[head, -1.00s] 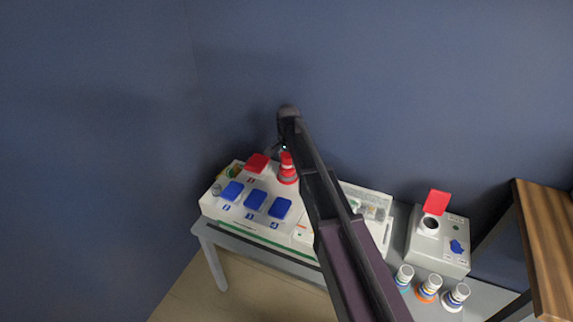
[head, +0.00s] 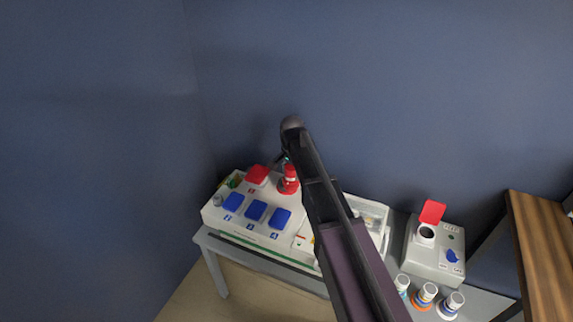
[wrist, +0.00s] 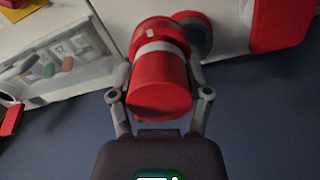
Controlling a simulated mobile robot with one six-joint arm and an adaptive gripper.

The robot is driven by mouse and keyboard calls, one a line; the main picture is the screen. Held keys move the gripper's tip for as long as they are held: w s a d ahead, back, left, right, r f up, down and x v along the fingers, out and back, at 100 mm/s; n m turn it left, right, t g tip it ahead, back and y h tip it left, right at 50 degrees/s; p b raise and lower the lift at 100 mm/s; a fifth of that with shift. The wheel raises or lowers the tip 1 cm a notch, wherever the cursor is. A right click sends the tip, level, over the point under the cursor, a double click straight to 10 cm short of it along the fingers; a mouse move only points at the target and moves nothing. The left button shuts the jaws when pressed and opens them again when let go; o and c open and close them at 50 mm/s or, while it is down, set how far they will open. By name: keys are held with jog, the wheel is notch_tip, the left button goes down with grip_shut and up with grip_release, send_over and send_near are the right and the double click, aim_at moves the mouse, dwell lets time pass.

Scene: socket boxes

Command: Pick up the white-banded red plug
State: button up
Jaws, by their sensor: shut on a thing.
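The white-banded red plug (head: 289,179) is upright at the back of the large white socket box (head: 262,238), to the right of a raised red lid (head: 257,174). In the wrist view the plug (wrist: 160,85) fills the space between my fingers, its white band showing toward the far end. My gripper (wrist: 160,78) is shut on it, one finger on each side. A grey and red round socket part (wrist: 196,32) lies just beyond it. I cannot tell whether the plug's far end is still seated. In the head view my arm hides part of the box.
Several blue lids (head: 255,210) line the front of the box. A smaller grey box (head: 437,250) with an open red lid (head: 432,211) stands at right. White-topped plugs (head: 424,297) stand before it. Blue walls close the back and left; a wooden surface (head: 545,240) is at far right.

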jog(key=s+d+r, duration=0.1)
jog(key=s+d, duration=0.3)
jog(key=s, duration=0.6)
jog(key=shift+s+p, duration=0.15)
jog(key=shift+p, duration=0.3)
jog(key=shift+s+a, duration=0.1)
